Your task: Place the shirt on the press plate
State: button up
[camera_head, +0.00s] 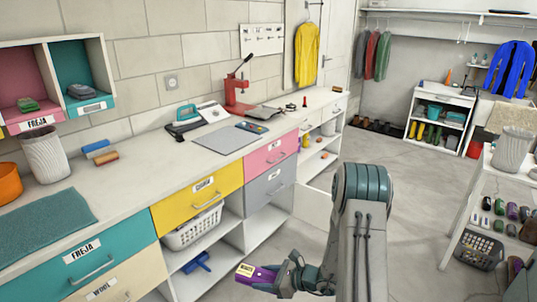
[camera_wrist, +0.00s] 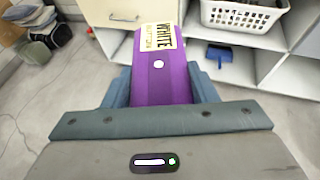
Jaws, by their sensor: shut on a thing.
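My gripper (camera_head: 280,278) is shut on a purple item (camera_head: 262,274) with a pale label, low in front of the counter. In the wrist view, the purple item (camera_wrist: 160,82) sits between my two fingers, and its label reads "WHITE". A yellow shirt-like garment (camera_head: 306,53) hangs on the back wall, well apart from my gripper. A red press (camera_head: 237,92) with a raised lever stands on the counter near the wall. A dark flat piece (camera_head: 253,115) lies beside it; I cannot tell whether that is the press plate.
The white counter (camera_head: 135,172) has drawers and open shelves below, with a white basket (camera_head: 192,228) and a blue dustpan (camera_head: 197,262). A shoe rack stands right. The middle floor is clear.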

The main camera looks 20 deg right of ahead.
aim_at(263, 112)
jog(key=k, duration=0.2)
jog(key=z, duration=1.55)
jog(key=i, duration=7.75)
